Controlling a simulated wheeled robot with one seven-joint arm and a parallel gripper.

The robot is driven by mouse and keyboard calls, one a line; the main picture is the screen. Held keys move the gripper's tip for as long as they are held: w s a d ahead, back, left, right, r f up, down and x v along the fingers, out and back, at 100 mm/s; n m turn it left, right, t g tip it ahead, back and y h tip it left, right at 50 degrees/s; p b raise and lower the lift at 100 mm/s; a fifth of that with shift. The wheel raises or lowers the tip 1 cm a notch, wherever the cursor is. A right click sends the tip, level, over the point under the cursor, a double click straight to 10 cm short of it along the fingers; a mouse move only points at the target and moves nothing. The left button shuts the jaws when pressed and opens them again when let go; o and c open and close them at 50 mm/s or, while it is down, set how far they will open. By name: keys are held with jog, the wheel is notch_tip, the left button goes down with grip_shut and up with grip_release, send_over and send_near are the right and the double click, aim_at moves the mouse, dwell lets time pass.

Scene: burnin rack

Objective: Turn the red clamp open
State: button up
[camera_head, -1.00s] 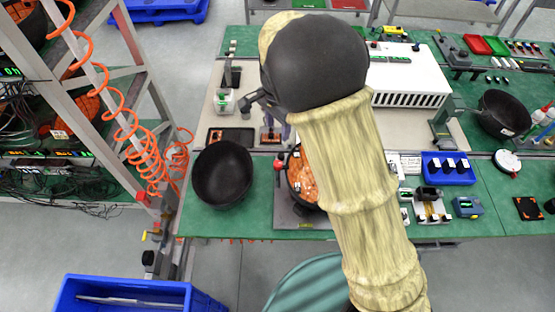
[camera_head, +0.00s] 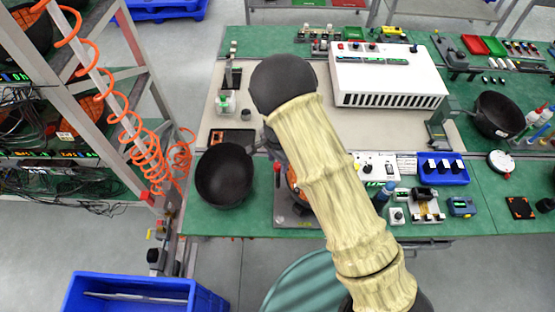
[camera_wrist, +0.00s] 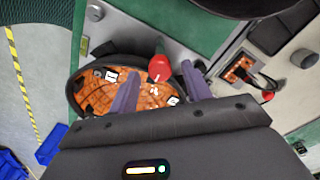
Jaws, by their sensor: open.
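The red clamp (camera_wrist: 159,68) shows in the wrist view as a rounded red handle at the edge of a round black housing (camera_wrist: 72,92) holding an orange circuit board (camera_wrist: 110,97). In the head view the red clamp (camera_head: 277,167) stands at the left edge of the fixture, just right of a black bowl. My gripper (camera_wrist: 160,72) is open, with its two purple fingers apart and the red handle appearing between their tips. I cannot tell whether a finger touches it. In the head view my arm hides the gripper and most of the board.
A black bowl (camera_head: 224,176) stands close to the left of the fixture. A second small orange board (camera_wrist: 238,70) with a red knob (camera_wrist: 268,97) lies right in the wrist view. A white slotted box (camera_head: 388,75) and a blue tray (camera_head: 443,170) stand farther right.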

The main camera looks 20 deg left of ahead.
jog(key=shift+f, duration=0.5)
jog(key=shift+c, duration=0.2)
jog(key=c, duration=0.9)
jog(key=shift+c, duration=0.2)
